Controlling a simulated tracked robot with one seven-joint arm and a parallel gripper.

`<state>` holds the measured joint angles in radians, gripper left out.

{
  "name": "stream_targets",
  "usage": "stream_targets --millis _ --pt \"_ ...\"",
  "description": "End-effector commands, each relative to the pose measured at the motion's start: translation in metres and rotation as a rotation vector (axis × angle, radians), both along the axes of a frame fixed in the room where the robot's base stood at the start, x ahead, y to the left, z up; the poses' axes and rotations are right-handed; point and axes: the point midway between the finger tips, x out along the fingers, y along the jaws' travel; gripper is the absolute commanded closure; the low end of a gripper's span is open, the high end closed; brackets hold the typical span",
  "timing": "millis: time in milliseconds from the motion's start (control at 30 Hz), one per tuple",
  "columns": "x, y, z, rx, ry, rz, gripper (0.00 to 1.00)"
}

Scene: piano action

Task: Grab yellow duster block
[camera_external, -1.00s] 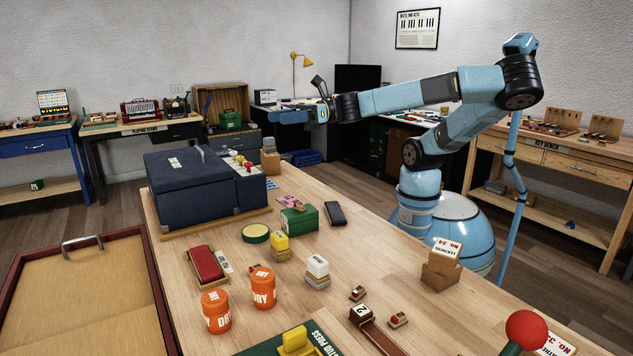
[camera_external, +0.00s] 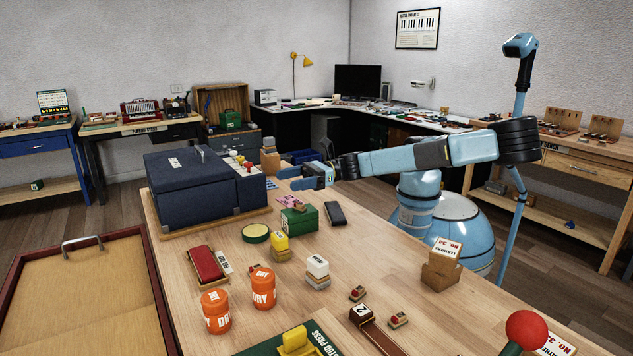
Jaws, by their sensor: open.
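A small yellow block (camera_external: 280,241) sits on a tan layered base in the middle of the wooden table, just in front of a green box. It looks like the yellow duster block. My gripper (camera_external: 292,178) is open and empty, above the far side of the table. It points left, well behind and above the yellow block and apart from it. Another yellow piece (camera_external: 295,340) sits on a green press at the near edge, partly cut off by the frame.
The green box (camera_external: 299,220) and a dark block (camera_external: 335,214) stand behind the yellow block. A round tin (camera_external: 255,233) is at its left, a white-topped block (camera_external: 317,267) at its right. Two orange cans (camera_external: 263,288) stand nearer. A large blue case (camera_external: 190,188) fills the table's far left.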

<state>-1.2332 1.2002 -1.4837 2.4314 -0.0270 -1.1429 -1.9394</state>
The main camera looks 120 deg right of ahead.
Motion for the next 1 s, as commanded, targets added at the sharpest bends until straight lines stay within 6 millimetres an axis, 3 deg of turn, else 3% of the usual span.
stream_targets --millis 33,100,233,533,900,1000 --pt "0.0 -0.002 -0.026 -0.005 0.008 -0.004 0.15" --pt "0.0 -0.001 -0.055 -0.005 0.006 -0.003 0.15" --pt "0.0 -0.001 -0.093 -0.002 0.003 -0.001 0.15" --pt "0.0 0.0 -0.13 -0.001 0.001 -0.001 0.15" --pt "0.0 0.0 -0.194 -0.001 0.003 0.0 0.15" --pt "0.014 -0.001 -0.193 0.003 0.0 -0.001 0.15"
